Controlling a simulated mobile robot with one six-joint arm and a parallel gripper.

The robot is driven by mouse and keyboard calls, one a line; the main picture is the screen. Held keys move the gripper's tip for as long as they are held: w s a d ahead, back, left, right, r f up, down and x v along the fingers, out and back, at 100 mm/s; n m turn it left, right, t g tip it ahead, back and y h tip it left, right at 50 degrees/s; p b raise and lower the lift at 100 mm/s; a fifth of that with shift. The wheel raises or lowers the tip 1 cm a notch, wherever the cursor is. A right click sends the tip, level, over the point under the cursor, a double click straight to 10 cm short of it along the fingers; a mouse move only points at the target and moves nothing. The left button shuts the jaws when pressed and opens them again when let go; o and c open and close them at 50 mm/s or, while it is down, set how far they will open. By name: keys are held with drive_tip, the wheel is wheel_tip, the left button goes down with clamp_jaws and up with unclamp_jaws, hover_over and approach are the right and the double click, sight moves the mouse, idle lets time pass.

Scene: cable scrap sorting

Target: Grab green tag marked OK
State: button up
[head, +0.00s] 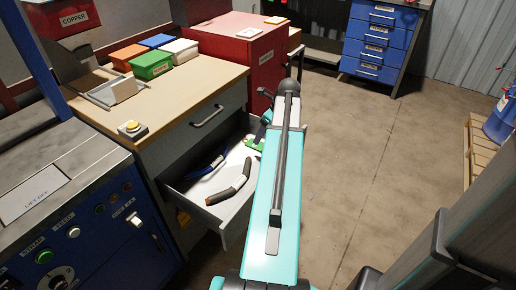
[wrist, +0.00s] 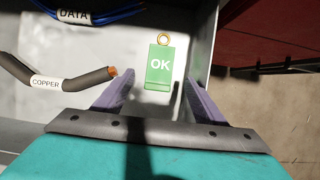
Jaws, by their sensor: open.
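The green tag marked OK (wrist: 159,70) lies in the open drawer, with a small brass ring at its top end, in the wrist view. My gripper (wrist: 158,88) is open, with its two purple fingers on either side of the tag's lower end and apart from it. Nothing is held between the fingers. In the head view the tag (head: 254,144) shows as a small green patch in the drawer, partly hidden by my teal arm.
The open drawer (head: 235,203) also holds a grey cable labelled COPPER (wrist: 72,80) and a blue cable labelled DATA (wrist: 100,14), left of the tag. The drawer's wall (wrist: 200,45) stands close on the tag's right. A red cabinet (head: 240,50) stands behind the drawer.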

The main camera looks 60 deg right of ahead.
sight(260, 146)
drive_tip(key=shift+w+f, duration=0.15)
drive_tip(key=shift+f, duration=0.2)
drive_tip(key=shift+f, duration=0.1)
drive_tip(key=shift+b+x, duration=1)
drive_tip(key=shift+x, duration=1.5)
drive_tip(key=c, duration=1.1)
